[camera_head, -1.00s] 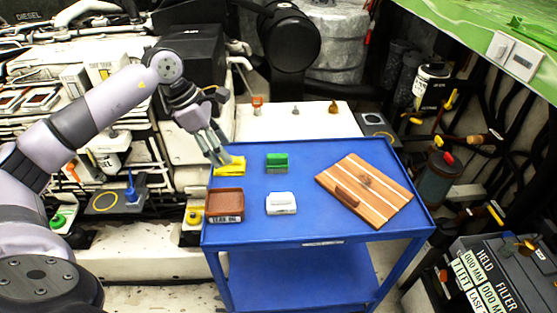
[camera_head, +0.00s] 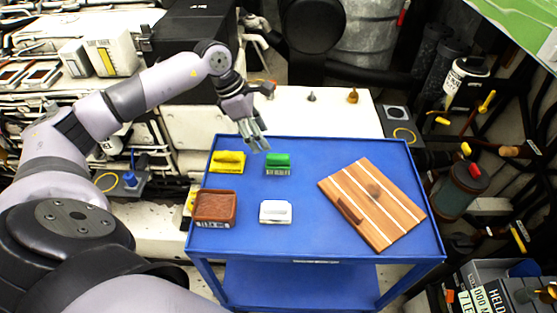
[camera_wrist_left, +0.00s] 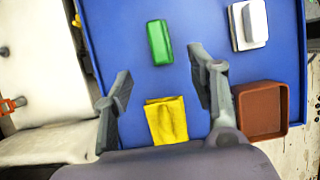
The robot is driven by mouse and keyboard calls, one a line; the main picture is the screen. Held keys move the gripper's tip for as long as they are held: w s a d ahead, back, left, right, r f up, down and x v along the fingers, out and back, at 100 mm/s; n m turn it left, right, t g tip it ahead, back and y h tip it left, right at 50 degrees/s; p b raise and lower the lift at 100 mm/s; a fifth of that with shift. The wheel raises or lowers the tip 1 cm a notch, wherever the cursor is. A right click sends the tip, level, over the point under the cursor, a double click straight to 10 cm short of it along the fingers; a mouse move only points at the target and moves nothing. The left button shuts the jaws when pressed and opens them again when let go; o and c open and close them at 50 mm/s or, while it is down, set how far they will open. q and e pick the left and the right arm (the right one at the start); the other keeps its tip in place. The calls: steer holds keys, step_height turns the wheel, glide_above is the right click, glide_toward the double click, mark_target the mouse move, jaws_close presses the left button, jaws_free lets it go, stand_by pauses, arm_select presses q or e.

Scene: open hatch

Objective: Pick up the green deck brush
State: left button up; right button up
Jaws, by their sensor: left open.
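The green deck brush (camera_head: 278,162) lies on the blue cart top, with a green body and pale bristles under it. My left gripper (camera_head: 256,150) is open and empty, above the cart's far edge, just left of and above the brush in the head view. In the left wrist view the green brush (camera_wrist_left: 159,42) lies beyond the fingertips, between their lines. The left gripper (camera_wrist_left: 160,85) shows its two fingers spread apart there, with a yellow object (camera_wrist_left: 166,121) between and below them. My right gripper is not in view.
The blue cart (camera_head: 300,190) also carries a yellow object (camera_head: 227,161), a brown tray (camera_head: 214,205), a white brush-like block (camera_head: 275,212) and a striped wooden board (camera_head: 372,203). The cart's middle is clear. A white ledge (camera_head: 330,113) stands behind it.

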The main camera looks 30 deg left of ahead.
mark_target(274, 156)
arm_select(q)
steer(key=x, duration=0.2)
steer(key=p+x, duration=0.1)
steer(key=x, duration=0.2)
steer(key=shift+w+f, duration=0.2)
steer(key=shift+w, duration=0.1)
steer(key=shift+d+f, duration=0.2)
steer(key=shift+f, duration=0.35)
steer(key=shift+d+f, duration=0.15)
steer(key=shift+f, duration=0.1)
steer(key=p+x, duration=0.1)
steer(key=x, duration=0.2)
steer(key=shift+d+f+p, duration=0.15)
steer(key=shift+f+p, duration=0.15)
steer(key=shift+p, duration=0.1)
steer(key=shift+w+d+f, duration=0.15)
steer(key=shift+f, duration=0.4)
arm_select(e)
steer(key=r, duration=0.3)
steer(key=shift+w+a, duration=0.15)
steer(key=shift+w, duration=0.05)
arm_select(q)
steer(key=shift+c, duration=0.4)
jaws_close()
